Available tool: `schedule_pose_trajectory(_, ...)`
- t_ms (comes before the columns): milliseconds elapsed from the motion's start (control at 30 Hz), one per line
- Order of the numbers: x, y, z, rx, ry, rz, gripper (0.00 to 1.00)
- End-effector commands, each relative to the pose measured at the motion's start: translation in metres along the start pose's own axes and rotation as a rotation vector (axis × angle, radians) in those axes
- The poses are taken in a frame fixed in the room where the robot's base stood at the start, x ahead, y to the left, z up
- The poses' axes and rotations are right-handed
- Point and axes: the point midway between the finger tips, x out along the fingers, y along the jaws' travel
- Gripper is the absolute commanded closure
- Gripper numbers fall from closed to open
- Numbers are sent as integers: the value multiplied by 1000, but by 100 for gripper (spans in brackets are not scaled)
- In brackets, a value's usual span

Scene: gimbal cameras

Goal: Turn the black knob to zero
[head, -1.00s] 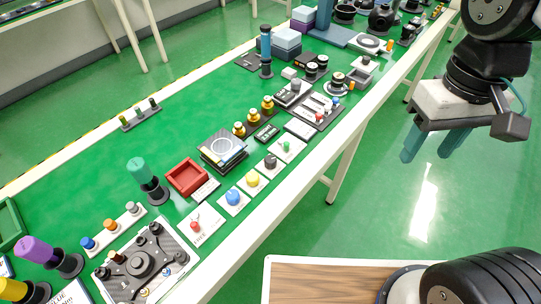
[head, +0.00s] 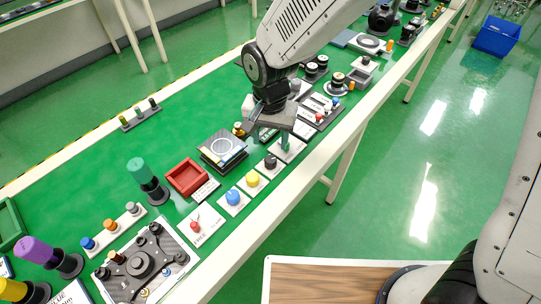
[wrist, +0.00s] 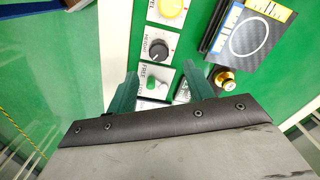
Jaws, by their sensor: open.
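The black knob (head: 270,161) sits on a small white plate near the front edge of the green table, between the yellow knob and my gripper. In the wrist view the black knob (wrist: 158,50) shows with a dial scale around it, just beyond my fingertips. My gripper (head: 270,139) is open and points down over the row of knobs, to the right of the black knob. In the wrist view its two teal fingers (wrist: 165,84) stand on either side of the green knob's plate. Nothing is held. The black knob's pointer is too small to read.
A yellow knob (head: 252,179), a blue knob (head: 233,196) and a red switch (head: 195,225) lie along the same row. A dark box with a white circle (head: 222,148) and a red tray (head: 188,177) stand behind. A green knob (wrist: 152,84) is between the fingers.

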Motion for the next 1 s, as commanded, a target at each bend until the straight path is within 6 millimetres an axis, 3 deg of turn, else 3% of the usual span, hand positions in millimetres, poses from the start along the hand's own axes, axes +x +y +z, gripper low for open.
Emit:
schedule_pose_trajectory(500, 69, 2, 1, 9, -3, 4, 48)
schedule_pose_trajectory(867, 76, 1, 0, 8, -1, 2, 48)
schedule_pose_trajectory(1000, 76, 1, 0, 8, -1, 2, 81)
